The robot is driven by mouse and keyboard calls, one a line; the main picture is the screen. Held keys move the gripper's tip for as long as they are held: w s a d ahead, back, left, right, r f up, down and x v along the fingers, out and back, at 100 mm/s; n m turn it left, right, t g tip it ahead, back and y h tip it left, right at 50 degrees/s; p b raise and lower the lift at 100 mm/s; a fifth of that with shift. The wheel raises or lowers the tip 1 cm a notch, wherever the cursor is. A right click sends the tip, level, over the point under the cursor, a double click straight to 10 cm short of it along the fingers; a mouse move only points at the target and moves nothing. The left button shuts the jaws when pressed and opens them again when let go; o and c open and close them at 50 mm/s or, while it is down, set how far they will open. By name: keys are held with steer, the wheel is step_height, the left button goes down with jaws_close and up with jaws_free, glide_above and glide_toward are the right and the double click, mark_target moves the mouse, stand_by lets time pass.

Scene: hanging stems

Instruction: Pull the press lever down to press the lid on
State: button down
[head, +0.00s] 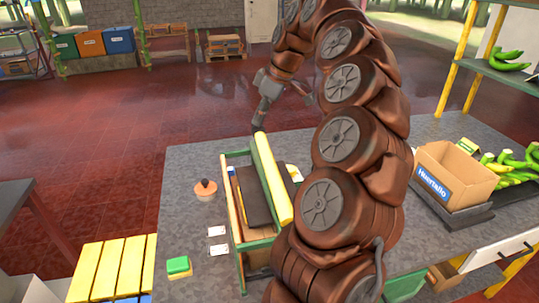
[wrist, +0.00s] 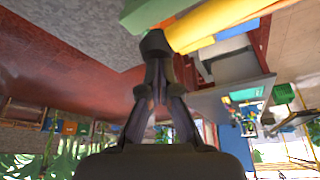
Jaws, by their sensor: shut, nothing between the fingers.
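The press (head: 238,225) is a wooden and green frame on the grey table, with a dark plate (head: 254,195) inside. A long yellow bar (head: 272,180), which looks like the lever, runs along its top right side. In the wrist view the yellow bar (wrist: 215,22) and a green part (wrist: 150,12) show at the top. My gripper (head: 258,128) is shut and empty at the far end of the yellow bar. Its closed fingertips (wrist: 155,42) overlap the bar's end in the wrist view; I cannot tell whether they touch. I cannot make out the lid inside the press.
An orange pot with a dark knob (head: 205,190), white cards (head: 217,231) and a green-yellow block (head: 179,267) lie left of the press. A cardboard box (head: 452,175) and green bananas (head: 512,168) are at the right. My arm hides the table's middle.

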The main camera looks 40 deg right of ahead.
steer(key=shift+r+p, duration=0.7)
steer(key=shift+r, duration=0.9)
steer(key=shift+a, duration=0.2)
steer(key=s+a+f+g, duration=0.15)
steer(key=s+a, duration=0.35)
steer(key=a, duration=0.5)
steer(key=s+a+f+g, duration=0.15)
steer(key=s+a, duration=0.35)
steer(key=a, duration=0.5)
steer(key=s+a+f+m+g+h, duration=0.1)
steer(key=s+a+f+m, duration=0.1)
steer(key=s+f, duration=0.5)
steer(key=s+a+f+m+g+h, duration=0.1)
steer(key=s+f+m, duration=0.3)
steer(key=s, duration=1.1)
step_height(320, 180, down, 4)
steer(key=shift+a+r+m+g+h, duration=0.2)
steer(key=shift+a+m+g+h, duration=0.15)
steer(key=shift+a, duration=0.5)
